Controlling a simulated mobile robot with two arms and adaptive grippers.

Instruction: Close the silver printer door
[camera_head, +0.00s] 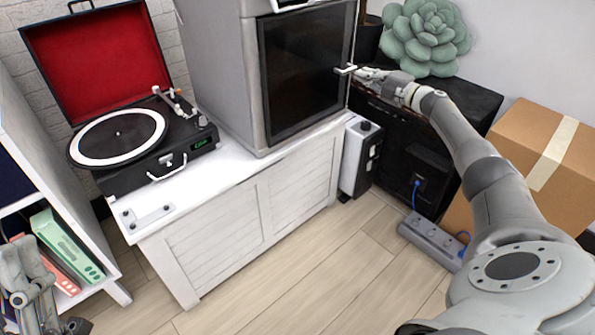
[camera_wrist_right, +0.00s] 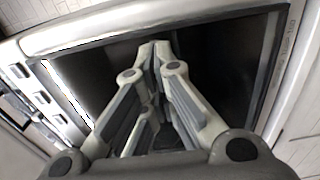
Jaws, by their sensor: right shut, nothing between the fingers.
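The silver printer (camera_head: 222,70) stands on a white cabinet. Its door has a silver frame and a large dark window (camera_head: 302,72); a small light handle (camera_head: 345,69) is at its right edge. The door looks about flush with the body, but I cannot tell if a gap is left. My right gripper (camera_head: 362,72) is shut and empty, at the door's right edge near the handle; contact is unclear. In the right wrist view its fingertips (camera_wrist_right: 155,48) lie over the dark window (camera_wrist_right: 215,70). My left gripper (camera_head: 38,285) is low at the left edge, its fingers unclear.
A turntable (camera_head: 118,135) with a red-lined lid sits on the white cabinet (camera_head: 215,235). A succulent (camera_head: 425,35) stands on a black unit at right, near my right arm. A cardboard box (camera_head: 520,135) and power strip (camera_head: 428,240) lie right. The wooden floor in front is clear.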

